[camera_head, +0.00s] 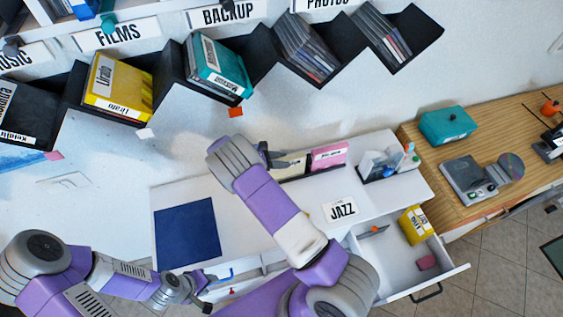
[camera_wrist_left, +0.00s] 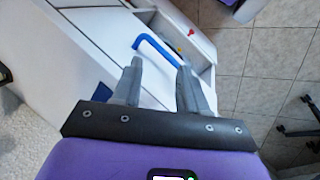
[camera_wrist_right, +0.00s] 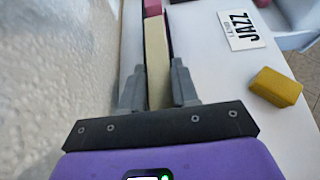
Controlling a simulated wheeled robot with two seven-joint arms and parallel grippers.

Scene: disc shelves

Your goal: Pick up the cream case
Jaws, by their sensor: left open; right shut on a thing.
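The cream case (camera_wrist_right: 157,55) stands on edge between the fingers of my right gripper (camera_wrist_right: 156,88) in the right wrist view. That gripper is shut on it. In the head view, my right gripper (camera_head: 277,160) is over the back of the white desk, and my arm and gripper hide much of the case. My left gripper (camera_wrist_left: 160,68) is open and empty near a blue handle (camera_wrist_left: 155,45). In the head view, my left gripper (camera_head: 204,283) is low at the desk's front.
A pink case (camera_head: 329,156) stands just beyond the cream case. A JAZZ card (camera_head: 341,208) lies on the white desk (camera_head: 245,215). An open drawer (camera_head: 392,262) holds a yellow case (camera_head: 416,225). Black zigzag shelves (camera_head: 265,62) with cases hang on the wall. The blue mat (camera_head: 187,233) is clear.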

